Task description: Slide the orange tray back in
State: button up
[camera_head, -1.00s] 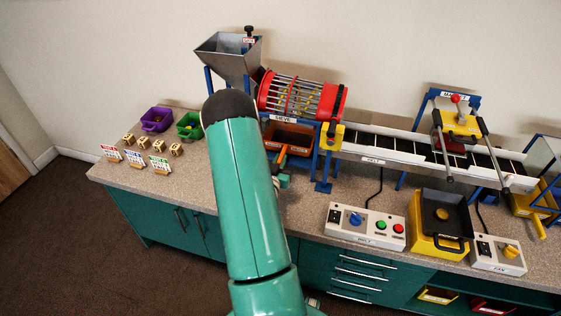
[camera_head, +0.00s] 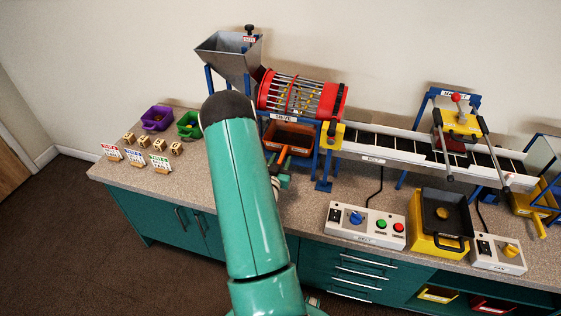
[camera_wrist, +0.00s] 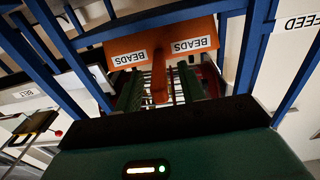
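The orange tray (camera_head: 291,133) sits under the red-ended sieve drum, between blue legs, with its orange handle (camera_head: 283,156) pointing toward me. In the wrist view the tray's front (camera_wrist: 160,47) carries two BEADS labels, and the handle (camera_wrist: 159,82) hangs between my fingers. My gripper (camera_wrist: 160,92) has its dark green ribbed fingers on both sides of the handle, with a narrow gap showing on each side. In the head view my arm hides part of my gripper (camera_head: 280,180). The inside of the tray is only partly visible.
The blue frame legs (camera_head: 325,172) stand close beside the tray. The belt control box (camera_head: 365,226) and a black-and-yellow bin (camera_head: 440,225) stand to the right on the counter. Purple (camera_head: 156,118) and green (camera_head: 189,125) bins are at left. The counter left of my arm is partly clear.

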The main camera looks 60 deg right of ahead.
jog(key=shift+a, duration=0.1)
jog(key=s+a, duration=0.2)
jog(key=a, duration=1.1)
jog(key=shift+s+a, duration=0.2)
jog(key=shift+w, duration=0.1)
